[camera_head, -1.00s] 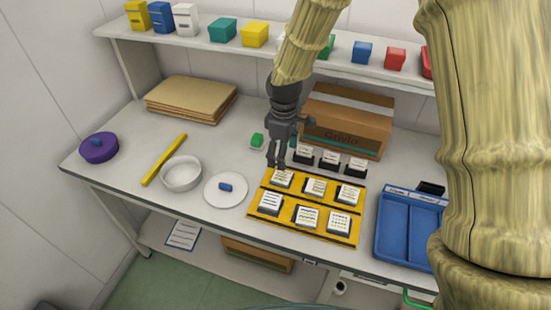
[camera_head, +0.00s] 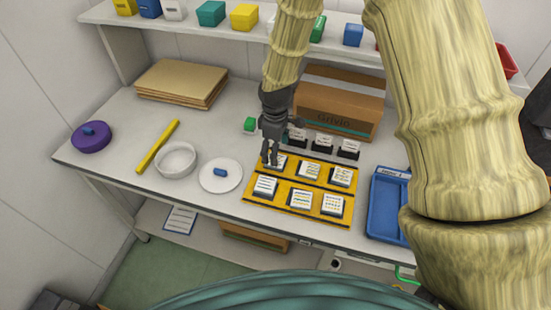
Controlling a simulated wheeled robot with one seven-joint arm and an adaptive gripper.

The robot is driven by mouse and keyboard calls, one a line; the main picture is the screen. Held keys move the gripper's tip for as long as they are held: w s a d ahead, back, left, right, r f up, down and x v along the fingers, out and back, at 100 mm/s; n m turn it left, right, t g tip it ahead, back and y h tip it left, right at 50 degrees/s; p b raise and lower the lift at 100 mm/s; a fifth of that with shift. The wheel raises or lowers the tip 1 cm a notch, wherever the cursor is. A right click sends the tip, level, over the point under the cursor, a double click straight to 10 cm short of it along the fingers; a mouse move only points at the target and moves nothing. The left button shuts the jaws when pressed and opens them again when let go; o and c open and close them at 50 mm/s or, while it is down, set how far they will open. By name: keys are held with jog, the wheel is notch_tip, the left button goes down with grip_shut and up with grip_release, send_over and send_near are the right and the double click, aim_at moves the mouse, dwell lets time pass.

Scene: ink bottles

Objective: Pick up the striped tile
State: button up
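Several small white-topped tiles sit in two rows on a yellow board (camera_head: 282,207). Their printed patterns are small. The front-left tile (camera_head: 265,186) shows dark lines that look like stripes. The front-middle tile (camera_head: 300,200) and front-right tile (camera_head: 332,206) bear finer coloured marks. Behind them are the back-middle tile (camera_head: 309,171) and back-right tile (camera_head: 341,177). My gripper (camera_head: 269,160) points down at the back-left tile (camera_head: 278,164) and partly hides it, including its pattern. I cannot tell whether the fingers touch that tile or how far they are apart.
Three dark holders with white cards (camera_head: 323,142) and a cardboard box (camera_head: 338,108) stand behind the board. A white plate (camera_head: 232,183) with a blue piece and a white bowl (camera_head: 176,160) lie left. A blue tray (camera_head: 383,207) is right. A shelf (camera_head: 185,28) runs above.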

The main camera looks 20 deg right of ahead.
jog(key=shift+s+f, duration=0.15)
jog(key=shift+f, duration=0.05)
jog(key=shift+s+f+p, duration=0.45)
jog(key=shift+s+p, duration=0.1)
jog(key=shift+p, duration=0.05)
jog(key=shift+s+f, duration=0.1)
jog(key=shift+f, duration=0.2)
jog(key=shift+w+f, duration=0.55)
jog(key=shift+f, duration=0.3)
jog(key=shift+s+r, duration=0.3)
jog(key=shift+s, duration=0.05)
jog(key=shift+w+f, duration=0.15)
jog(key=shift+w, duration=0.05)
jog(key=c, duration=1)
jog(key=shift+s, duration=0.15)
jog(key=shift+c, duration=0.8)
